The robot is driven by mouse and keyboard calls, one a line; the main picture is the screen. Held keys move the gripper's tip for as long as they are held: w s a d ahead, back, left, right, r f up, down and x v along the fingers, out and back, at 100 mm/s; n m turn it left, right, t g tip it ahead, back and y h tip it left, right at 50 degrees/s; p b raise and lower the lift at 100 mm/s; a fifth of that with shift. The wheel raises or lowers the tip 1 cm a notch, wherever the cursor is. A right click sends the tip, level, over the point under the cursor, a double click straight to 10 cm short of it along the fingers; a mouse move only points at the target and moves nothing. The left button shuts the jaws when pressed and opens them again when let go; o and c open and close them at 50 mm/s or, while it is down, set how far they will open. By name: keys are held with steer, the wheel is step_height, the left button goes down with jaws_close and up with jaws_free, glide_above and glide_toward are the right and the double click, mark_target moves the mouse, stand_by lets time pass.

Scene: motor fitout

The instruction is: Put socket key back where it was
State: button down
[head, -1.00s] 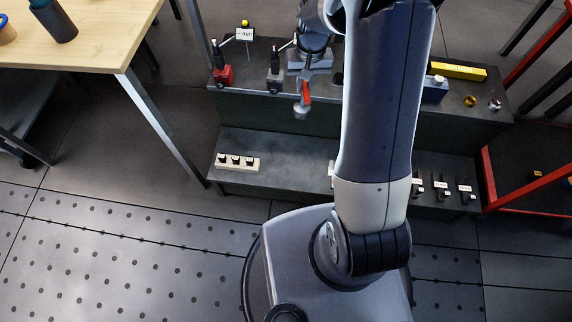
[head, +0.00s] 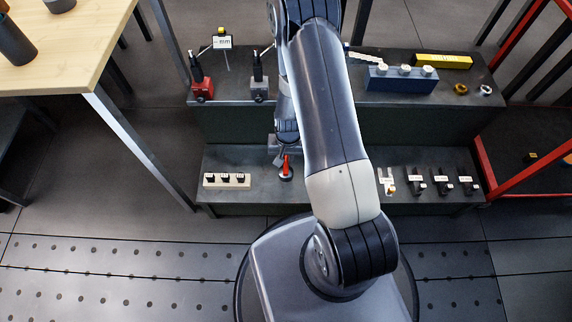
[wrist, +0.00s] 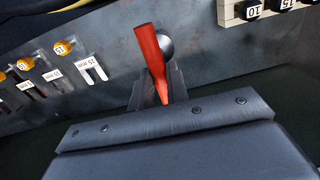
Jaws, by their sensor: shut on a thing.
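My gripper (head: 284,150) is low over the lower shelf of the stepped stand, its jaws shut on a red-handled tool, which I take for the socket key (head: 286,167). In the wrist view the tool's red handle (wrist: 150,55) tapers toward the camera, with a round grey metal part behind it, between the dark fingers (wrist: 158,88). The tool is just right of the cream block (head: 227,181) that carries several black labelled pieces. I cannot tell whether the tool touches the shelf (head: 330,198).
Several labelled tools (head: 441,184) lie at the lower shelf's right. On the upper shelf stand a red-based tool (head: 202,92), a grey-based tool (head: 260,95), a blue block (head: 400,80) and a yellow box (head: 443,62). A wooden table (head: 75,60) is at left.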

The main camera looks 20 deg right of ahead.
steer(key=shift+f+b, duration=0.5)
steer(key=shift+f, duration=1.35)
steer(key=c, duration=1.4)
jaws_free()
steer(key=r+p, duration=0.1)
steer(key=r, duration=0.3)
steer(key=r+p, duration=0.1)
steer(key=r, duration=0.3)
steer(key=r+p, duration=0.1)
steer(key=r, duration=0.3)
steer(key=shift+s+d+r+p, duration=0.1)
steer(key=shift+d+p, duration=0.15)
steer(key=shift+p, duration=0.15)
